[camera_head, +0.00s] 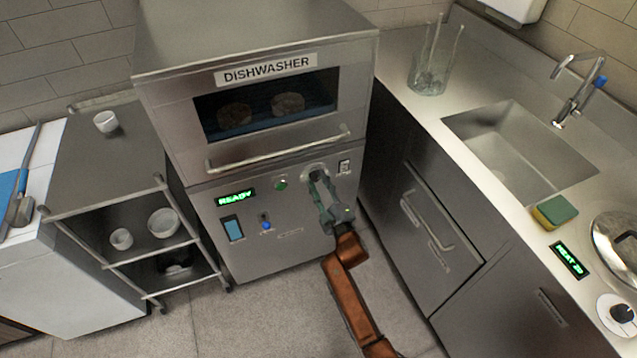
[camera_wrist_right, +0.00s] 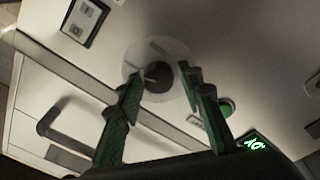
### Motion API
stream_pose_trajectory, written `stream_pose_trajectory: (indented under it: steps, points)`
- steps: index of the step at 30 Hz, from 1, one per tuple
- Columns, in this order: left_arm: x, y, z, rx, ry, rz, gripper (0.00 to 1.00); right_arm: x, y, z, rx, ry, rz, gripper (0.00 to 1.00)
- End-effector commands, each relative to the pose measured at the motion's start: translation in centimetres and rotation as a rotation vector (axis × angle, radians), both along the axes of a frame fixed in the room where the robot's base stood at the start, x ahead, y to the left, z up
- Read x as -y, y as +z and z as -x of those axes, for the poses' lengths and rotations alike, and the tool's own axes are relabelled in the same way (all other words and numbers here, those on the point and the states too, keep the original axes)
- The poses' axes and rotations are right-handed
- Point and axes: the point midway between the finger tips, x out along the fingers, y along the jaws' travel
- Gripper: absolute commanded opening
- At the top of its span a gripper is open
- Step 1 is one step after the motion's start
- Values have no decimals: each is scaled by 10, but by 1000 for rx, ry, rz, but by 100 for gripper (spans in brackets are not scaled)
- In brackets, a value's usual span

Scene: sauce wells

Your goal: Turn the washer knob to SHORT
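The washer knob (camera_wrist_right: 157,77) is a dark round knob on a pale dial disc (camera_wrist_right: 172,55) on the dishwasher front. In the head view the dial (camera_head: 317,168) sits right of the green button, partly hidden by my right gripper (camera_head: 319,182). In the wrist view the right gripper (camera_wrist_right: 159,76) is open, with a green finger on each side of the knob. A clear gap shows on the knob's right side. The left finger is close to the knob, and I cannot tell whether it touches. The dial markings are too blurred to read. My left gripper is not in view.
The dishwasher (camera_head: 170,95) has a door handle (camera_head: 280,150) just above the dial. Its panel holds a READY display (camera_head: 236,197), a green button (camera_head: 281,184), a blue-tipped lever (camera_head: 266,224) and a rocker switch (camera_head: 344,167). A counter with a sink (camera_head: 515,150) stands right.

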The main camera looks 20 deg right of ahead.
Motion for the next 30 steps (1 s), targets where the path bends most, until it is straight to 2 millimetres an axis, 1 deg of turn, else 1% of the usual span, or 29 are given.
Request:
stream_pose_trajectory:
  steps: [1,3,11,14,17,24,27,30]
  points:
    - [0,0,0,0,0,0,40,0,1,0,1,0,0,39]
    - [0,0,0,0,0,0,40,0,1,0,1,0,0,44]
    - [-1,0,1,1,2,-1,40,0,2,0,3,0,1,44]
    - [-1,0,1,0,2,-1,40,1,1,5,2,0,1,44]
    - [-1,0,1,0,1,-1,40,2,-1,18,2,-1,1,44]
    - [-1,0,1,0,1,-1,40,5,-6,68,0,0,0,44]
    - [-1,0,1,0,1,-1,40,6,-8,87,1,-1,1,44]
    - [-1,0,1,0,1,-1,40,7,-9,102,1,-1,1,44]
